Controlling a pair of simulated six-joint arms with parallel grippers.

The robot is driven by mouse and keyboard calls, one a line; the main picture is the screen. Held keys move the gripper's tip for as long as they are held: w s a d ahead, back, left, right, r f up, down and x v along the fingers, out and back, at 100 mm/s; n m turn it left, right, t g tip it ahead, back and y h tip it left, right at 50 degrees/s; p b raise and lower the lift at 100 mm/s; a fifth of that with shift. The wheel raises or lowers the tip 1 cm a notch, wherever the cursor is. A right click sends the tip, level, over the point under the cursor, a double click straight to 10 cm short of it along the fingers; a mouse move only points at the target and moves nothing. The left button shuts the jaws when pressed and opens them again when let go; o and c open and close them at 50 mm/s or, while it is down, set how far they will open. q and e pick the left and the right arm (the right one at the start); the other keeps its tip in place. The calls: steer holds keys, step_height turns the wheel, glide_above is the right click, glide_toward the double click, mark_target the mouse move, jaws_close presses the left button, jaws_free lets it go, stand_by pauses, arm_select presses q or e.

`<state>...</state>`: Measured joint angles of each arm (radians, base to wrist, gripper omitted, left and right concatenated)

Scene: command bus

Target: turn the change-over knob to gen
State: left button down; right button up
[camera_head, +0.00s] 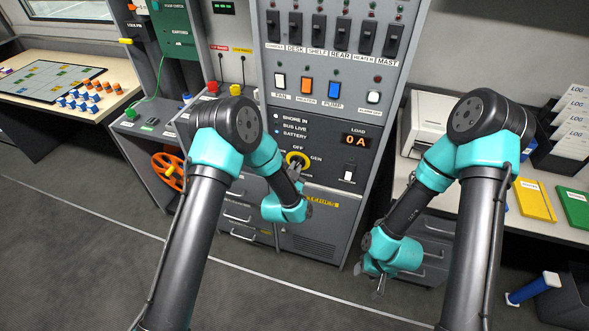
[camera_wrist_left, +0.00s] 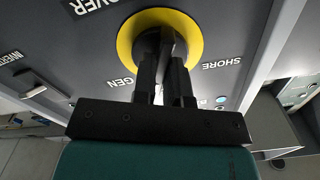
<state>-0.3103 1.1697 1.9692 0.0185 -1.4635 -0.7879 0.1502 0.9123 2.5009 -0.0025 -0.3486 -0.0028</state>
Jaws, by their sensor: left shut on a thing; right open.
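My left gripper (camera_head: 297,172) is at the knob. In the left wrist view the yellow ring (camera_wrist_left: 192,30) surrounds a dark handle, and my left gripper (camera_wrist_left: 167,75) is shut on that handle. GEN reads to the left of the fingers and SHORE to the right. The fingers hide part of the dial, and I cannot tell exactly where the handle points. My right gripper (camera_head: 380,284) is open and empty, low before the right counter.
A load display (camera_head: 355,140) reads 0 A right of the knob. Rocker switches (camera_head: 333,88) and a row of breakers (camera_head: 340,34) are above. A white printer (camera_head: 428,118) stands on the right counter. An orange hand wheel (camera_head: 168,170) is at left.

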arm_select(q)
steer(key=m, duration=0.6)
steer(key=shift+m, duration=0.4)
steer(key=c, duration=1.2)
jaws_free()
steer(key=shift+o, duration=0.2)
steer(key=shift+s, duration=0.15)
steer(key=v, duration=1.7)
